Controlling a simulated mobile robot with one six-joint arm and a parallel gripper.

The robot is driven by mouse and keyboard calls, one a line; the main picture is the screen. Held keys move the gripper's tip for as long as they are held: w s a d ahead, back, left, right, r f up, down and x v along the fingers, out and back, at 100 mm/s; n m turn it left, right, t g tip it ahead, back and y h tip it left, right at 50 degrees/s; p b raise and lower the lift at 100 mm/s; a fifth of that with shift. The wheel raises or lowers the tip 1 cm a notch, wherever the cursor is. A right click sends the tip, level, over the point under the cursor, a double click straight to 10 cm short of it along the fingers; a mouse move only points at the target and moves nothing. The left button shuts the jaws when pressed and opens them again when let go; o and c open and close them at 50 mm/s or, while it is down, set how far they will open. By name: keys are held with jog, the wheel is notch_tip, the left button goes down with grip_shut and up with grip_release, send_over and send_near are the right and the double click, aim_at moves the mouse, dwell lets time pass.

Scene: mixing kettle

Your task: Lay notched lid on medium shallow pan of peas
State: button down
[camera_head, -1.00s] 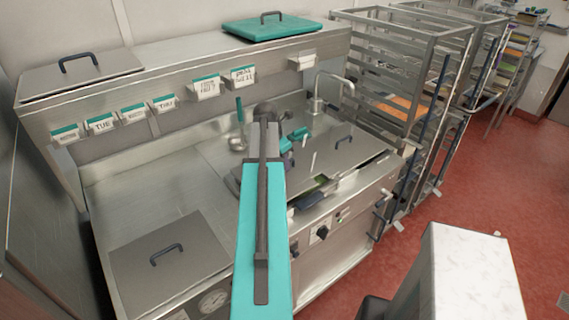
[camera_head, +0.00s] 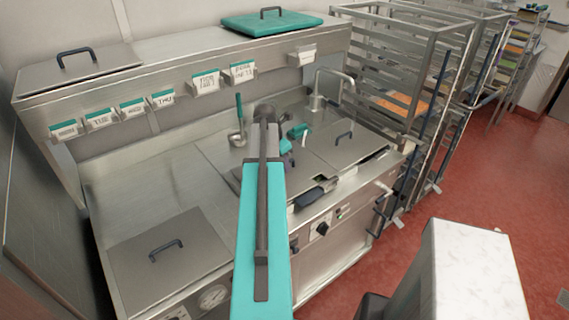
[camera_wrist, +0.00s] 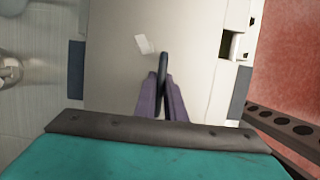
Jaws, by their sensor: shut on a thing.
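My gripper (camera_wrist: 162,95) is shut on the dark upright handle (camera_wrist: 162,66) of the notched lid (camera_wrist: 112,65). The lid is a pale flat plate with a small white mark, and its notch (camera_wrist: 234,46) is at the right edge in the wrist view. A bit of green shows through the notch, from the pan of peas below. Dark blue tabs (camera_wrist: 240,92) stick out on both sides from under the lid. The lid lies over the pan, level or nearly so; I cannot tell whether it touches the rim.
Another lidded pan (camera_head: 372,150) is close on the right of the counter. A lidded well (camera_head: 167,262) is at the front left. A teal lid (camera_head: 270,22) lies on the upper shelf. A ladle (camera_head: 239,122) and a tap (camera_head: 318,90) stand behind.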

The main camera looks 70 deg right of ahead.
jog(key=shift+f, duration=0.2)
dwell(0.6)
jog(key=c, duration=1.3)
grip_release()
jog(key=shift+p+v, duration=2.55)
jog(key=shift+v, duration=0.95)
